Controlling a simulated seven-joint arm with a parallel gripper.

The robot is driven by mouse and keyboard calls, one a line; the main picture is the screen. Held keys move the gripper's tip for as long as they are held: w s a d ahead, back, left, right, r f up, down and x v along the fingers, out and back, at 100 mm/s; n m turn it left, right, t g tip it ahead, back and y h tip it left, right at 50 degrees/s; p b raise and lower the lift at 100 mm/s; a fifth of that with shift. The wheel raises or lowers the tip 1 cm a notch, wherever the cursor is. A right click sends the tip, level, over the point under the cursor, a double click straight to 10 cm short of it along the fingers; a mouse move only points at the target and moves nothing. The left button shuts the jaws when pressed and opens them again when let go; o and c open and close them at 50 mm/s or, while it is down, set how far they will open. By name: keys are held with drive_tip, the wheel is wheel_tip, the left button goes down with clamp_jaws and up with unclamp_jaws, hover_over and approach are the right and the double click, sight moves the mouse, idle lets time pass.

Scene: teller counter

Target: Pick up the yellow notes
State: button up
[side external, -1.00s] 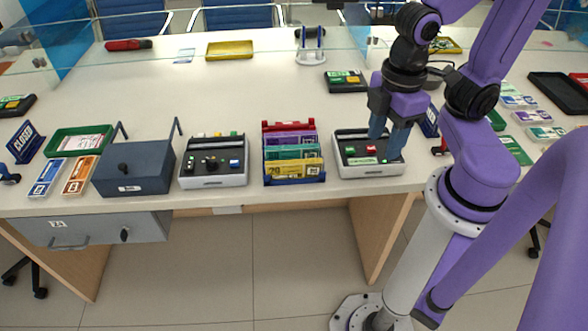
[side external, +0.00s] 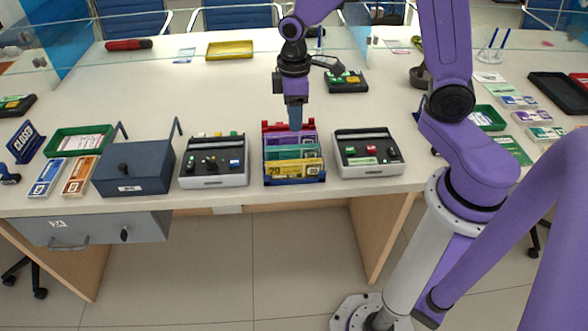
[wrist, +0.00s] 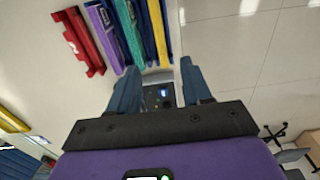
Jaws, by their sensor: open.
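The yellow notes (side external: 293,168) stand at the front of a small blue-based rack (side external: 296,181), with green notes (side external: 293,152) and purple notes (side external: 290,138) behind them. My gripper (side external: 296,126) points down over the rear of the rack in the side view, and its height above the notes is hard to judge. In the wrist view my gripper (wrist: 158,78) is open with nothing between its fingers. There the yellow notes (wrist: 159,34) show as a narrow strip at the top, beyond the fingertips.
A grey button device (side external: 213,162) stands left of the rack and another (side external: 368,153) stands right of it. A dark box (side external: 135,168) is further left. A red upright piece (side external: 273,126) is at the rack's back. The counter behind the rack is mostly clear.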

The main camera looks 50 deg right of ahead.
sight(294, 161)
wheel_tip(294, 161, down, 17)
drive_tip(key=shift+f, duration=0.2)
idle(0.8)
clamp_jaws()
